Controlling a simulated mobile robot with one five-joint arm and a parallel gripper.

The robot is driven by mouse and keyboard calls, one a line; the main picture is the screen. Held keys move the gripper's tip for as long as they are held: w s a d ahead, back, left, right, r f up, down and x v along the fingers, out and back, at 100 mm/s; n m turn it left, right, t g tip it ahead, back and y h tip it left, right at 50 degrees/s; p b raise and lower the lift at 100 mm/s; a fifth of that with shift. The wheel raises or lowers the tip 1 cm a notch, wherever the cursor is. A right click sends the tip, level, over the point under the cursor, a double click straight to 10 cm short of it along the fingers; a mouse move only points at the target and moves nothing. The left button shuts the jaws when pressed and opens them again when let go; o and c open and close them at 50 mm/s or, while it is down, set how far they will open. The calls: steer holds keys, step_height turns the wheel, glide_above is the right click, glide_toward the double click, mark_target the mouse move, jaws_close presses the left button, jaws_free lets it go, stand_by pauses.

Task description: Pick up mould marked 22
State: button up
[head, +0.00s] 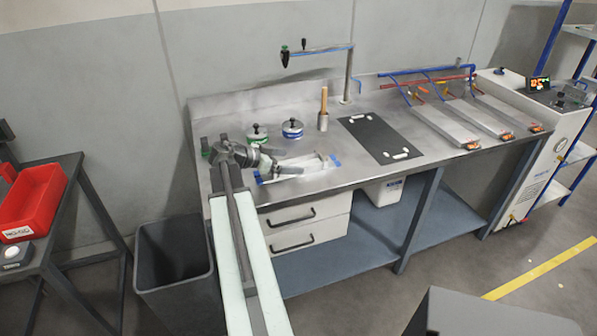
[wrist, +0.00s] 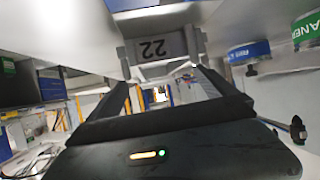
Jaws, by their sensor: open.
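The mould marked 22 (wrist: 153,47) shows in the wrist view as a grey block with a dark plate, its number upside down in the picture. My gripper (wrist: 162,79) is open, with one finger on each side below the mould in the picture. The mould appears just beyond the fingertips; I cannot tell whether they touch it. In the head view my gripper (head: 290,170) is low over the left part of the steel bench (head: 230,115). There the arm and gripper partly cover the spot, and I cannot make out the number.
A green-labelled can (head: 257,134) and a blue-labelled can (head: 292,129) stand behind my gripper. A light fixture with blue ends (head: 318,163) lies beside it. A black mat (head: 378,139) is to the right. A dark bin (head: 174,257) stands on the floor at left.

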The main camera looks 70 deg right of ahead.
mark_target(294, 162)
steer(key=x, duration=0.3)
steer(key=shift+f+b, duration=0.15)
steer(key=shift+b, duration=0.25)
jaws_close()
